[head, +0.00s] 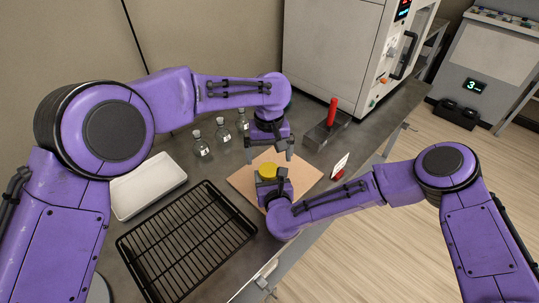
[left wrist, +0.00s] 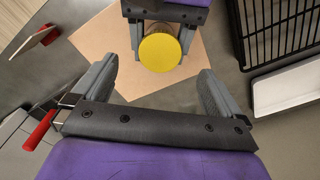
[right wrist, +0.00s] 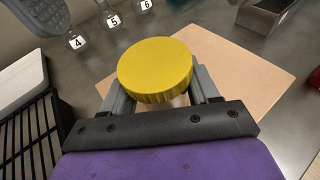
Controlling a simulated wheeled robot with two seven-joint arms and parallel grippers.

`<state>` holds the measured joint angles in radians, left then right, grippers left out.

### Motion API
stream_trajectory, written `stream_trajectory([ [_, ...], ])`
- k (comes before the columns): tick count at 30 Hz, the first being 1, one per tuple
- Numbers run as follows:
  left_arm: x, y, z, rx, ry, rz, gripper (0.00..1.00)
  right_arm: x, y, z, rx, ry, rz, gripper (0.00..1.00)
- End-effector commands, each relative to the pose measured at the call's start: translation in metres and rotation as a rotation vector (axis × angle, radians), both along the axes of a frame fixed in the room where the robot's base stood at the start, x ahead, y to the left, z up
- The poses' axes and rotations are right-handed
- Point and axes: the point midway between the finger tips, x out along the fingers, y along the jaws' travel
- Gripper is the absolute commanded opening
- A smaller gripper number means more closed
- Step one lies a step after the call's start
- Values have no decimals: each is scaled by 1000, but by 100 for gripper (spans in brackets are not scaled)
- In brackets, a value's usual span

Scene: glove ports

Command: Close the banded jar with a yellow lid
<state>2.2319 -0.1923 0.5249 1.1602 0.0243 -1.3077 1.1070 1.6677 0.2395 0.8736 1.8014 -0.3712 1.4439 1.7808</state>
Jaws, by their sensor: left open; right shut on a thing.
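A yellow lid (head: 267,170) sits on top of a jar over a tan mat (head: 309,177). In the right wrist view the ribbed lid (right wrist: 156,70) is above my right gripper (right wrist: 168,92), with a little of the pale jar (right wrist: 180,101) below it. My right gripper (head: 271,179) is shut on the jar. The jar's bands are hidden, and I cannot tell whether the lid is tight. My left gripper (head: 270,150) is open and empty beyond the lid; in the left wrist view the lid (left wrist: 159,52) lies ahead, between and past its fingertips.
A black wire rack (head: 187,240) and a white tray (head: 148,185) lie to the left. Several numbered flasks (head: 222,134) stand behind. A red-handled block (head: 327,129) and a small sign (head: 340,166) are to the right. A large grey machine (head: 333,52) stands at the back.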

Motion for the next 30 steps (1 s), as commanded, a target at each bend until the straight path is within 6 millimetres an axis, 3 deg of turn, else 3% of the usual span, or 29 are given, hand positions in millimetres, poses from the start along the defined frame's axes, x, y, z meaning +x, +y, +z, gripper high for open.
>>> stream_trajectory([
  [8, 1, 0, 7, 0, -2, 0, 100, 0, 0, 0, 0, 0, 0, 0],
  [21, 0, -1, 99, -1, -2, 0, 100, 0, 0, 0, 0, -1, 0, 0],
  [30, 0, 0, 120, 1, 1, 0, 100, 0, 0, 0, 0, -1, 0, 0],
])
